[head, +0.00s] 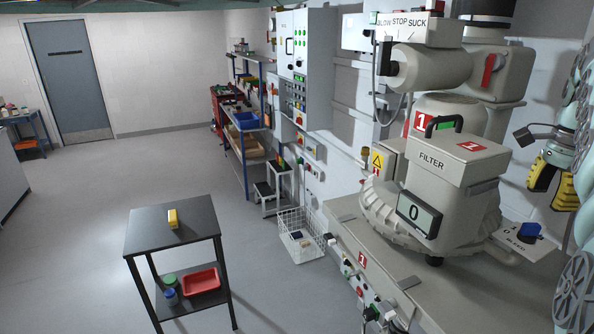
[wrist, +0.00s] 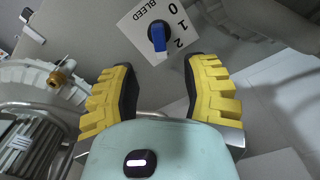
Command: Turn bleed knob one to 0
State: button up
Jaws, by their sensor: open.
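The blue bleed knob (head: 529,231) sits on a white plate marked BLEED at the right end of the blower unit marked 1. In the wrist view the knob (wrist: 158,38) stands at the top centre, with its blue grip nearly vertical in the picture. The plate (wrist: 139,27) carries the numbers 0, 1 and 2; I cannot tell which one the knob points to. My gripper (wrist: 161,65) has its yellow fingers spread, empty and apart from the knob. In the head view my gripper (head: 549,180) hangs above and to the right of the knob.
The filter housing (head: 462,165) with a display (head: 419,214) reading 0 stands left of the knob. A brass fitting (wrist: 61,76) shows at left in the wrist view. A small table (head: 172,225) and open floor lie farther left.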

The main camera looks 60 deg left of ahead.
aim_at(536, 224)
notch_tip(536, 224, down, 2)
jog(key=shift+f+b, duration=0.15)
jog(key=shift+b, duration=0.4)
jog(key=shift+w+d+r+p, duration=0.15)
jog(key=shift+r+p, duration=0.2)
jog(key=shift+p, duration=0.6)
jog(key=shift+f+p, duration=0.5)
jog(key=shift+p, duration=0.1)
notch_tip(536, 224, down, 2)
jog(key=shift+p, duration=1.05)
jog(key=shift+f+p, duration=0.75)
jog(key=shift+f, duration=0.6)
jog(key=shift+o, duration=0.4)
jog(key=shift+a, duration=0.2)
grip_shut()
